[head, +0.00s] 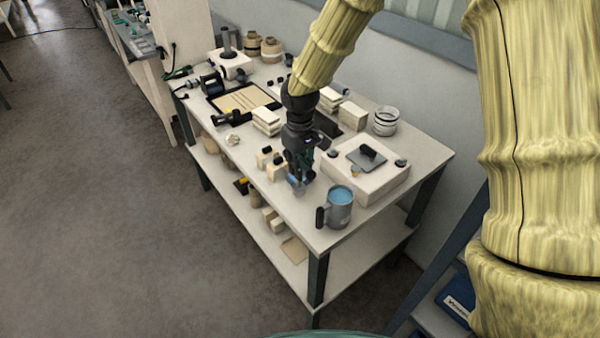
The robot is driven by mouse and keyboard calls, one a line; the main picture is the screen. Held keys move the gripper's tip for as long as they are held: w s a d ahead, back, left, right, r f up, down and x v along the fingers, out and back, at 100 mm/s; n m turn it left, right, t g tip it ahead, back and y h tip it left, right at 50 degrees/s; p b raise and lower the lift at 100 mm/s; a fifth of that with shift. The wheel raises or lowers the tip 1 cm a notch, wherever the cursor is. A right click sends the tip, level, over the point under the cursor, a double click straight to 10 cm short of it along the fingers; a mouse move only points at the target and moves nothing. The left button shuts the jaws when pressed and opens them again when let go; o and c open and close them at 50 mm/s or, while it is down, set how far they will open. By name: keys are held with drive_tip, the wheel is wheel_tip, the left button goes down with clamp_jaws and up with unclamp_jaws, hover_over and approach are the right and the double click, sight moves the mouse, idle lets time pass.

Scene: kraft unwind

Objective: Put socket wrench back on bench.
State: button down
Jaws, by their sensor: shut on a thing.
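My gripper (297,178) points down over the front part of the bench (293,221), left of the mug and the white box. It is shut on a small blue-grey thing that shows at the fingertips, apparently the socket wrench. Its full shape is too small and too covered by the fingers to make out. I cannot tell whether it touches the bench top.
A grey mug (341,209) with blue inside and a dark handle stands close right of my gripper. A white box (375,182) lies behind it. Small wooden blocks (275,171) stand close left. Bare bench top lies along the front edge.

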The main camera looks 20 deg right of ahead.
sight(300, 187)
drive_tip(key=shift+f+p, duration=0.7)
drive_tip(key=shift+f, duration=0.9)
drive_tip(key=shift+f, duration=0.15)
drive_tip(key=c, duration=1.4)
unclamp_jaws()
drive_tip(key=shift+r, duration=0.2)
drive_tip(key=shift+r+b, duration=1.95)
drive_tip(key=shift+r, duration=4)
